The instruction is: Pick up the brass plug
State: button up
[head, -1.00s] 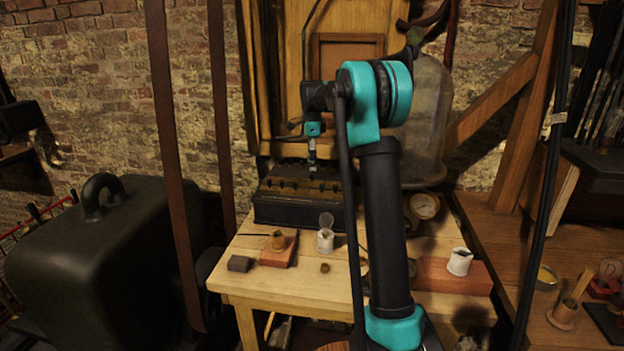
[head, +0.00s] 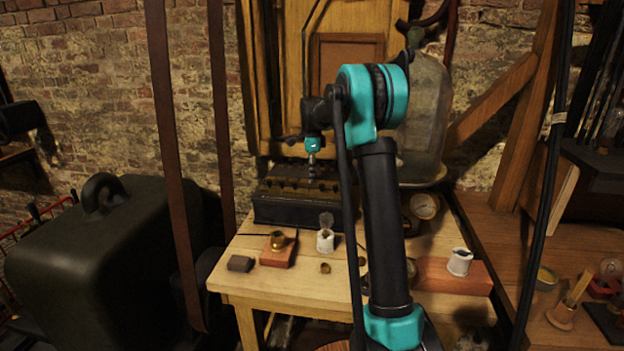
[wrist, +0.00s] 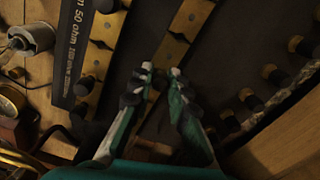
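A dark resistance box (head: 300,210) lies at the back of the table. In the wrist view its top carries brass blocks (wrist: 92,60) and several black-headed plugs with brass collars, such as one at the right (wrist: 252,101). A small brass piece (head: 325,268) lies loose on the bare table in front. I cannot tell which of these is the brass plug. My gripper (head: 312,178) points down above the box. In the wrist view its fingertips (wrist: 160,74) are apart over a brass strip, with nothing seen held between them.
Another white jar (head: 460,262) stands at the right. A glass bell jar (head: 425,110) rises behind my arm. The table's front left is clear.

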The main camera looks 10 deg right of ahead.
grip_shut()
jog(key=shift+r, duration=0.1)
